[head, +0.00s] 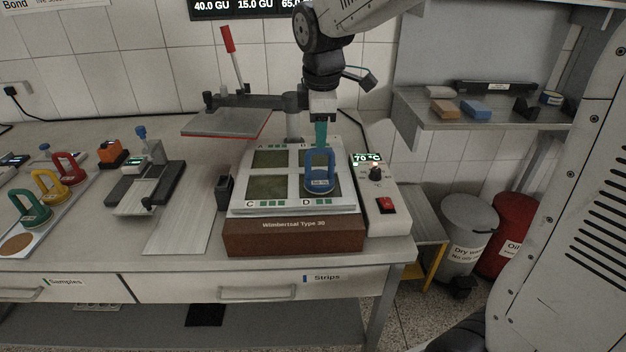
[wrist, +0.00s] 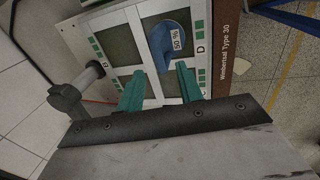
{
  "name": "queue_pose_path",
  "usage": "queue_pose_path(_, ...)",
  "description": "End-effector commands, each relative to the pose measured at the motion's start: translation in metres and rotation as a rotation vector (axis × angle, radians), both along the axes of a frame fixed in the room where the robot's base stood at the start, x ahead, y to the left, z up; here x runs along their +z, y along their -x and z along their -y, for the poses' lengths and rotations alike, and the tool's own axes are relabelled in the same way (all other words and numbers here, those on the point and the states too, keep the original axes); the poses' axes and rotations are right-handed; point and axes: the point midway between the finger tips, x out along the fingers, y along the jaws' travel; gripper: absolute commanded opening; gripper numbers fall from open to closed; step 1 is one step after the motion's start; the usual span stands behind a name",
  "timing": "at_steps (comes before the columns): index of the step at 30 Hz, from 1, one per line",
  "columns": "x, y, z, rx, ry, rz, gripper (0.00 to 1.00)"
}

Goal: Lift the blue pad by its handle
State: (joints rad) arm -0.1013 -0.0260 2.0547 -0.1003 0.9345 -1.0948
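The blue pad (head: 319,185) sits on the square marked D, at the front right of the heated press plate, with its looped blue handle standing up. Its label and blue handle also show in the wrist view (wrist: 162,42). My gripper (head: 320,145) points down just above and behind the handle in the head view. In the wrist view my gripper (wrist: 160,70) has its two teal fingers apart, with the near end of the blue handle in line with the gap between them. Whether the fingers touch it cannot be told.
The press (head: 290,235) has a raised hinged lid (head: 225,124) at its back left and a control box (head: 384,205) at its right. Red, yellow and green handled pads (head: 68,168) stand far left. A shelf (head: 490,115) with small blocks hangs at the right.

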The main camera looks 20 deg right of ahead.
Motion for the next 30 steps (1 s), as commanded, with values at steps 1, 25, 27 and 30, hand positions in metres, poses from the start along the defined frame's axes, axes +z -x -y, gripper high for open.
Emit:
queue_pose_path(1, -0.007, 0.000, -0.002, 0.003, 0.000, -0.004, 0.36)
queue_pose_path(25, -0.065, -0.015, 0.011, -0.005, 0.000, -0.001, 0.19)
queue_pose_path(27, -0.065, -0.015, 0.011, -0.005, 0.000, -0.001, 0.00)
queue_pose_path(30, -0.065, -0.015, 0.010, -0.005, 0.000, -0.001, 0.00)
